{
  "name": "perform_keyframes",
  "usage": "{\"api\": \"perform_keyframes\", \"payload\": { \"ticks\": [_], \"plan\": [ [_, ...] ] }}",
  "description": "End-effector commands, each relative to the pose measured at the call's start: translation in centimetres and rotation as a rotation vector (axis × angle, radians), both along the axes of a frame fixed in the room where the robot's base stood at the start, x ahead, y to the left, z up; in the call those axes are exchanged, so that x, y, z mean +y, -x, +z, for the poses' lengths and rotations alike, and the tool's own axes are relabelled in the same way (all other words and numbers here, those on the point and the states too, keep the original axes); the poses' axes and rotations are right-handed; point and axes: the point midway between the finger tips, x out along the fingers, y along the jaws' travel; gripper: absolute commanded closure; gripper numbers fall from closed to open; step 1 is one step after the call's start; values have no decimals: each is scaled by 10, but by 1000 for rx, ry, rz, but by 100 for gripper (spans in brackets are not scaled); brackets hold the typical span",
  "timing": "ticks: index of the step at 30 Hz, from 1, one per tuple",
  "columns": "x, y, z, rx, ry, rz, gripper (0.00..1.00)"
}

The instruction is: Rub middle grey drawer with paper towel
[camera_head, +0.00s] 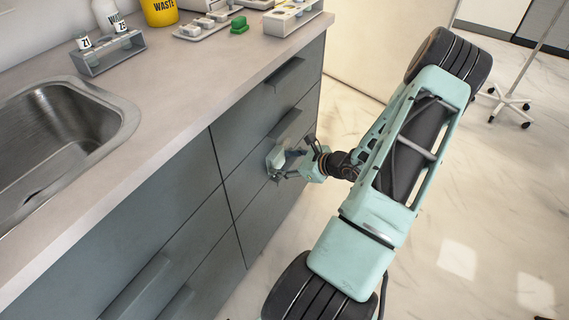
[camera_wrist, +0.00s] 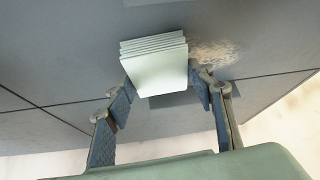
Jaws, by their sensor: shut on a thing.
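The middle grey drawer (camera_head: 246,193) is closed in the right-hand column of the cabinet, with its handle above my gripper. My gripper (camera_head: 283,168) is in front of this drawer and shut on a folded, pale paper towel (camera_head: 276,157). In the wrist view the layered paper towel (camera_wrist: 158,70) sits between the two fingertips of my gripper (camera_wrist: 165,85), against or very near the grey front. A brownish smudge (camera_wrist: 218,54) shows on the drawer front just right of the towel. I cannot tell whether the towel touches the surface.
The counter (camera_head: 190,85) above holds a steel sink (camera_head: 55,130), a rack with labelled bottles (camera_head: 108,50), a yellow waste bin (camera_head: 159,10) and trays with a green item (camera_head: 239,25). The top drawer's handle (camera_head: 285,75) juts out. Open marble floor (camera_head: 450,210) lies to the right.

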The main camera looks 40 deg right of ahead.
Motion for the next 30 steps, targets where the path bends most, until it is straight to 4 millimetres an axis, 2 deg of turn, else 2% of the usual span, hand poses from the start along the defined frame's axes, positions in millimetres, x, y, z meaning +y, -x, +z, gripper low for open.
{"api": "perform_keyframes", "payload": {
  "ticks": [5, 16, 25, 30],
  "plan": [
    [-2, -2, 0, -1, 1, 0, 70],
    [-30, -13, 0, -1, 1, 0, 70],
    [-41, -17, 0, 0, 1, 1, 70],
    [-54, -24, 0, 0, 2, 1, 70]
  ]
}}
